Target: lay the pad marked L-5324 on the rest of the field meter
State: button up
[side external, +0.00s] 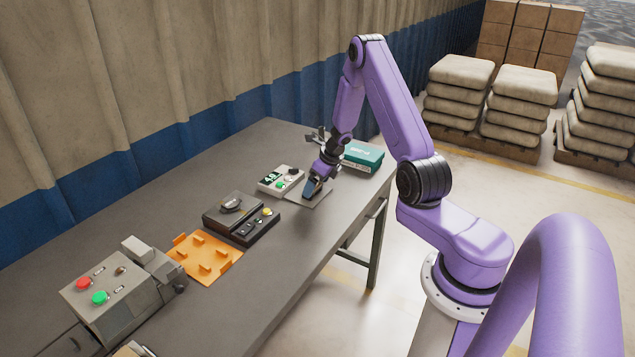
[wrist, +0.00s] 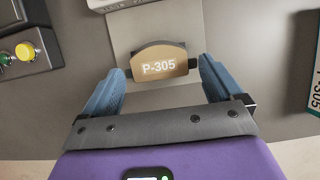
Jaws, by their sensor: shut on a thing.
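My gripper (wrist: 160,75) is shut on a tan pad marked P-305 (wrist: 158,68), with a blue finger at each dark end of it. The pad is over a light grey plate (wrist: 125,25); I cannot tell whether it touches. In the side view my gripper (side external: 312,190) points down over this plate (side external: 300,201). The plate lies beside a white meter (side external: 281,180) with a green display, which looks like the field meter. The meter's edge shows at the top of the wrist view (wrist: 175,3). No marking L-5324 is readable in either view.
An orange pegged tray (side external: 203,262) and a grey button box (side external: 112,294) are nearer. A teal box (side external: 362,155) is behind my gripper; its P-305 label shows in the wrist view (wrist: 315,85).

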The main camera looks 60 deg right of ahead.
jog(key=shift+f, duration=0.25)
jog(key=o, duration=0.8)
